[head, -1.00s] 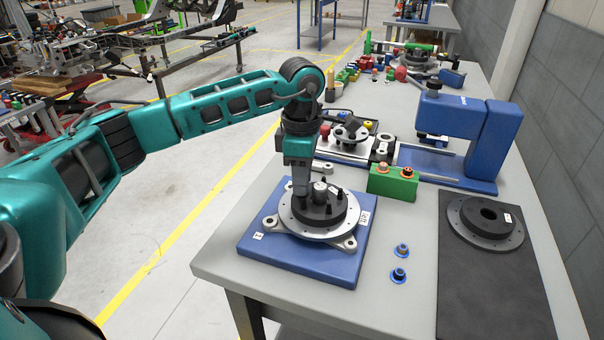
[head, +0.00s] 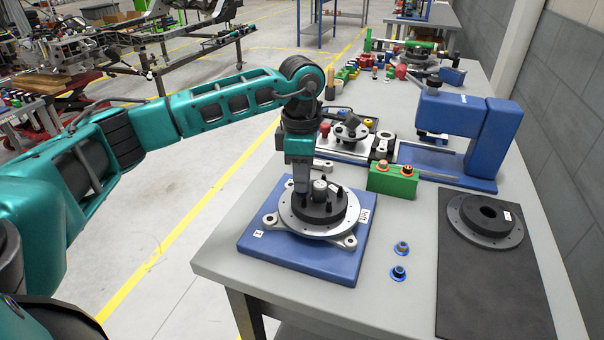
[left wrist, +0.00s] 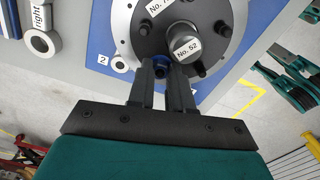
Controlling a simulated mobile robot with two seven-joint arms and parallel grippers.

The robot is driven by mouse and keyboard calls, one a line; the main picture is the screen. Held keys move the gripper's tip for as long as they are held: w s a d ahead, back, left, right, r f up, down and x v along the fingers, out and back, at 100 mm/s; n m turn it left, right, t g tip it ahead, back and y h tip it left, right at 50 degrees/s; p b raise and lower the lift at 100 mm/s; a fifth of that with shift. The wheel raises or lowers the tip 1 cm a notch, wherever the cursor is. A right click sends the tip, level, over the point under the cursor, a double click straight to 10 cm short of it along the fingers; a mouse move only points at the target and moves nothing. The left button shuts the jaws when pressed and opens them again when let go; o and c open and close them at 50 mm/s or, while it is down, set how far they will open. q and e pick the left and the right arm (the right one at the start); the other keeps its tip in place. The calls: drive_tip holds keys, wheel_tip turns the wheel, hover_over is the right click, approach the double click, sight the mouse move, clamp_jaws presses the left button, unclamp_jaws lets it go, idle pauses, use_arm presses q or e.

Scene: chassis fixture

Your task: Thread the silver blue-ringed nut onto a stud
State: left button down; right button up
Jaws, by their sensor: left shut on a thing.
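My left gripper (head: 301,188) points down at the left edge of the black flanged disc (head: 322,213). In the left wrist view its fingers (left wrist: 168,72) are shut on a small nut (left wrist: 160,62) with a blue ring, at the rim of the disc. The fingers largely hide it, so I cannot tell whether it sits on a stud. Dark studs (left wrist: 146,27) stand up from the disc around a grey centre post (left wrist: 183,37) labelled "No. 52". Two more blue-ringed nuts (head: 402,248) (head: 399,272) lie on the table. My right gripper is not in view.
The disc sits on a silver ring flange (head: 289,220) on a blue base plate (head: 300,264). A green block (head: 392,183) with orange-ringed nuts, a blue press frame (head: 484,145) and a black mat (head: 485,290) stand to the right.

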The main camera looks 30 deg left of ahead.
use_arm(q)
drive_tip(key=shift+m+b, duration=0.35)
drive_tip(key=shift+m, duration=1.35)
drive_tip(key=shift+f+m, duration=0.1)
drive_tip(key=shift+m, duration=0.8)
drive_tip(key=shift+m+b, duration=0.35)
drive_tip(key=shift+m, duration=0.45)
drive_tip(key=shift+m+b, duration=0.35)
drive_tip(key=shift+m, duration=1.65)
drive_tip(key=c, duration=1)
unclamp_jaws()
drive_tip(key=shift+o, duration=0.2)
